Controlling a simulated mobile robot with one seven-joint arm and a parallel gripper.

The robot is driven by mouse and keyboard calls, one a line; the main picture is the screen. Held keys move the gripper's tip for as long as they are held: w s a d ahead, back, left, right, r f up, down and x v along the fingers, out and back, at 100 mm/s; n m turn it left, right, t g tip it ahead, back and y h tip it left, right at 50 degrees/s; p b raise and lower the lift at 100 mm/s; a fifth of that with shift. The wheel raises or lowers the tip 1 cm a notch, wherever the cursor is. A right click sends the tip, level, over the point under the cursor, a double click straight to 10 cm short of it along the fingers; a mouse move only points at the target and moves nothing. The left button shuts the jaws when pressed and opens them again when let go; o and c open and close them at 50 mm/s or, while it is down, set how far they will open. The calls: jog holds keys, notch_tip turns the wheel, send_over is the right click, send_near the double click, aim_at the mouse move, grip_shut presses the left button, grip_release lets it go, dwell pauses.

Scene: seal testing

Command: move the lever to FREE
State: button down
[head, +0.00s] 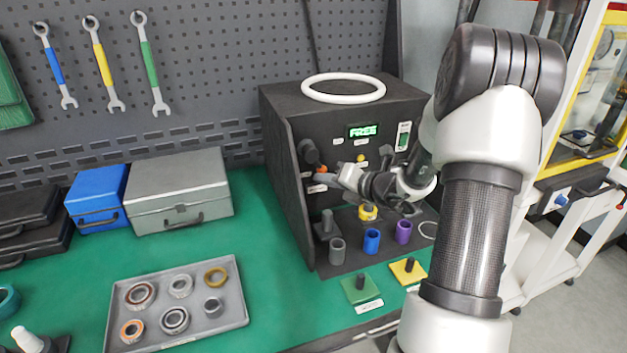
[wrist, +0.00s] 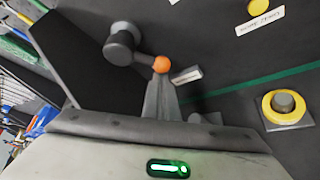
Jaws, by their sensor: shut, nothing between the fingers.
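The black test box (head: 292,190) stands on the green bench, and its small green display (head: 363,131) appears to read FREE. The lever (head: 308,152) is on the left of its front face, with a dark round hub and an orange ball tip (head: 321,168). In the wrist view the hub (wrist: 121,43) is at upper left, and the arm slopes down right to the orange ball (wrist: 161,64). My gripper (head: 334,179) is shut and empty beside the ball. In the wrist view its fingertips (wrist: 162,82) are just below the ball; I cannot tell whether they touch.
A white ring (head: 344,99) lies on top of the box. A tray of bearings (head: 240,308) and a grey case (head: 178,206) stand to the left.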

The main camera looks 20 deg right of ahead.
jog(key=d+r+n+h+b, duration=0.4)
jog(key=r+n+h+b, duration=0.1)
jog(key=b, duration=0.3)
jog(key=shift+n+g+h, duration=0.4)
jog(key=shift+n+h, duration=0.2)
jog(key=shift+r+b, duration=0.2)
jog(key=shift+b, duration=0.1)
jog(key=shift+r, duration=0.1)
